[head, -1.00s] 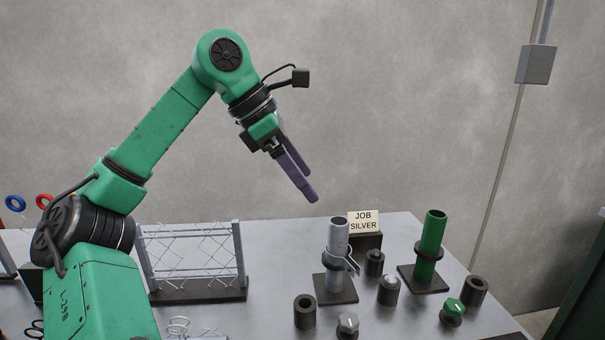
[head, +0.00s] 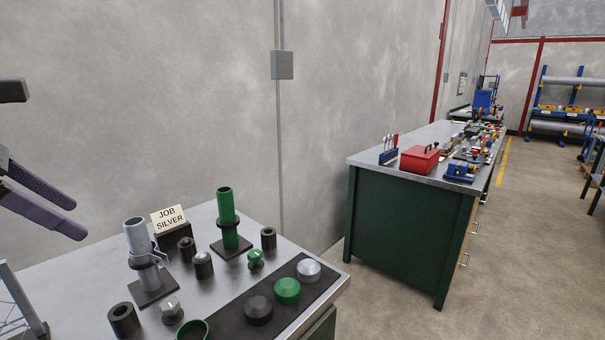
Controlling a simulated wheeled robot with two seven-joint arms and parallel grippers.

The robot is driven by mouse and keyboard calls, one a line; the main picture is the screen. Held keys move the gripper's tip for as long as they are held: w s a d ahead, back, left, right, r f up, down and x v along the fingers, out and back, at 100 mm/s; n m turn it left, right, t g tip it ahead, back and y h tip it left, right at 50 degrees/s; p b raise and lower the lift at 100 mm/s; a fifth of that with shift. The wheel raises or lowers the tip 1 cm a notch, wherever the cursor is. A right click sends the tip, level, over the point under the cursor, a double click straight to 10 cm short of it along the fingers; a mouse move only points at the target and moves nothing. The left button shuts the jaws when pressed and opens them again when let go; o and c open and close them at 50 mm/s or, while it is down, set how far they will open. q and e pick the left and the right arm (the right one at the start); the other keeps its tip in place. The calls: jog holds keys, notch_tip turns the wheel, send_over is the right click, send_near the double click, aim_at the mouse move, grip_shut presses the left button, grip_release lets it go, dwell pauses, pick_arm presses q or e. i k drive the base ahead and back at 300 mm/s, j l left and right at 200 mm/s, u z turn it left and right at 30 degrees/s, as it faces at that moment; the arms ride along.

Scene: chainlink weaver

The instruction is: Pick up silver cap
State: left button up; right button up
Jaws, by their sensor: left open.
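The silver cap (head: 308,270) is a pale round disc at the far right end of a dark mat (head: 232,310) on the bench. A green cap (head: 287,290) and a dark grey cap (head: 258,310) lie beside it on the same mat. My left gripper (head: 76,218) is at the left edge of the view, with two purple fingers apart and nothing between them. It is in the air, well left of the silver cap. My right gripper is not in view.
A silver post (head: 136,236) and a green post (head: 227,205) stand on the bench, with a JOB SILVER sign (head: 168,218) between them. Several small dark cylinders and knobs surround them. A second bench (head: 400,230) with a red toolbox (head: 420,158) stands to the right, across open floor.

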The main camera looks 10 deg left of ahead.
aim_at(308, 270)
jog(key=k+l, duration=0.3)
jog(key=l, duration=0.15)
jog(key=k+l, duration=0.55)
jog(key=l, duration=0.3)
jog(key=k+l, duration=0.3)
jog(key=l, duration=0.1)
